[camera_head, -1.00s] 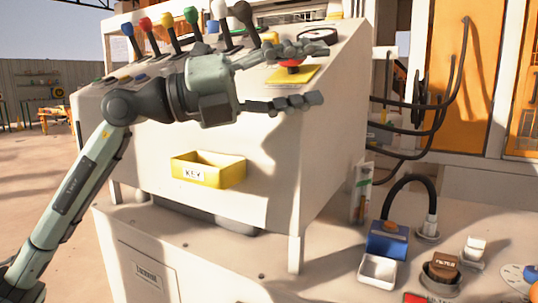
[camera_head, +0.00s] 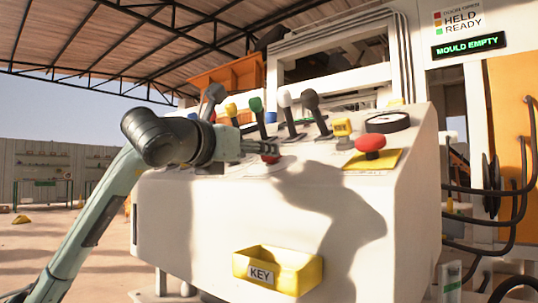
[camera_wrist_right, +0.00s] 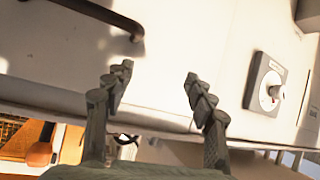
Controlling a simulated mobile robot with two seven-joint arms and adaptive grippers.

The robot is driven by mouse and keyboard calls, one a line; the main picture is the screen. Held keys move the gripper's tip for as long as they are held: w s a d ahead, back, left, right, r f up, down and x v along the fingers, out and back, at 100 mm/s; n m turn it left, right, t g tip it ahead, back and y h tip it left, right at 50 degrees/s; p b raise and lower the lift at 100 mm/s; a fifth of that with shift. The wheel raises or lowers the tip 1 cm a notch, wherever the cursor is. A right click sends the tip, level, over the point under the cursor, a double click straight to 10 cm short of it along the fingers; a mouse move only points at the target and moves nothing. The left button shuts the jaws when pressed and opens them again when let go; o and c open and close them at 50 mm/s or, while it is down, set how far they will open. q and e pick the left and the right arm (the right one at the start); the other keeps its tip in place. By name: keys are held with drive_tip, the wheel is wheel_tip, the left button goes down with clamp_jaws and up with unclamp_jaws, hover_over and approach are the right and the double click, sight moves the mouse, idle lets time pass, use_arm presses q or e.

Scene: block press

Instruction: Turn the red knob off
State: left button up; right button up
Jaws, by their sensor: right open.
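In the head view, a low red knob (camera_head: 270,158) sits on a pale round base on the sloping console top. My left gripper (camera_head: 262,148) comes from the left with its fingertips right at this knob, partly over it; whether they touch cannot be told. The fingers are seen edge-on, so their opening is unclear. A red mushroom-shaped knob (camera_head: 371,143) stands on a yellow plate (camera_head: 373,160) further right, clear of the gripper. In the right wrist view, my right gripper (camera_wrist_right: 160,85) is open and empty, its fingers apart before a pale panel.
Several coloured levers (camera_head: 257,112) stand behind the left gripper. A black-rimmed gauge (camera_head: 388,122) is at the console's back right. A yellow KEY tray (camera_head: 279,270) sticks out from the front. The right wrist view shows a switch plate (camera_wrist_right: 266,88) on the right and a dark handle (camera_wrist_right: 105,18).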

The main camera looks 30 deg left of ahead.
sight(265, 170)
use_arm(q)
drive_tip(key=w, duration=0.5)
drive_tip(key=shift+a+p, duration=0.3)
use_arm(e)
drive_tip(key=s+d+f+g, duration=0.1)
drive_tip(key=s+d+f+g+h, duration=0.1)
drive_tip(key=f, duration=0.1)
drive_tip(key=shift+s+d, duration=0.25)
drive_tip(key=shift+d, duration=0.15)
